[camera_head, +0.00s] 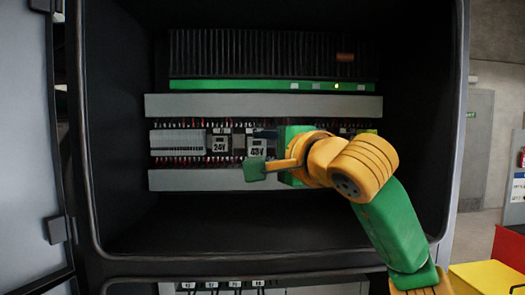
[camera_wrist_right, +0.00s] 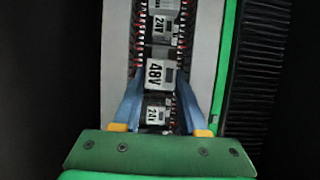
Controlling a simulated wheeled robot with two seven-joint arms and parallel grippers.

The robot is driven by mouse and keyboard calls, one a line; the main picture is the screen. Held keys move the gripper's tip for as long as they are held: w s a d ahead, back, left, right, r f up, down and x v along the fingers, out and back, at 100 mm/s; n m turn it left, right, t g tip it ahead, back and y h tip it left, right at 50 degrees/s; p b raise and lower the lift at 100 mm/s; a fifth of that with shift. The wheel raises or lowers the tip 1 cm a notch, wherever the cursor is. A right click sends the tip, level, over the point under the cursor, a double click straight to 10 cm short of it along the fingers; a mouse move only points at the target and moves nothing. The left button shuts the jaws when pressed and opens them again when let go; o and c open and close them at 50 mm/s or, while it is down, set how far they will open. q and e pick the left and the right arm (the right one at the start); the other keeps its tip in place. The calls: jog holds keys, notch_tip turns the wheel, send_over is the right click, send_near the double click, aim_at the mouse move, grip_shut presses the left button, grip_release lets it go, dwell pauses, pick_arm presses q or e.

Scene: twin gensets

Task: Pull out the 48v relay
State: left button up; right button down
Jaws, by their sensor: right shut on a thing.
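The 48V relay (camera_head: 257,147) is a pale grey block with a dark label, in the row of parts inside the dark cabinet. In the right wrist view the 48V relay (camera_wrist_right: 160,73) sits between the two blue fingers of my right gripper (camera_wrist_right: 159,82), which is shut on it. It looks larger there than the relays beside it; I cannot tell whether it is clear of its socket. In the head view the green body of my right gripper (camera_head: 270,148) covers the row just right of the relay. My left gripper is not in view.
A 24V relay (camera_head: 218,145) stands left of the 48V one. Another 24V relay (camera_wrist_right: 155,115) shows nearer my palm in the wrist view. Grey rails (camera_head: 263,105) run above and below the row, with red wires along it. The cabinet floor (camera_head: 230,225) is clear.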

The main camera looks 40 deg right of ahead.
jog(key=shift+s+a, duration=0.2)
jog(key=shift+s, duration=0.2)
jog(key=s+a+b, duration=0.1)
jog(key=s+a, duration=0.7)
jog(key=s, duration=0.5)
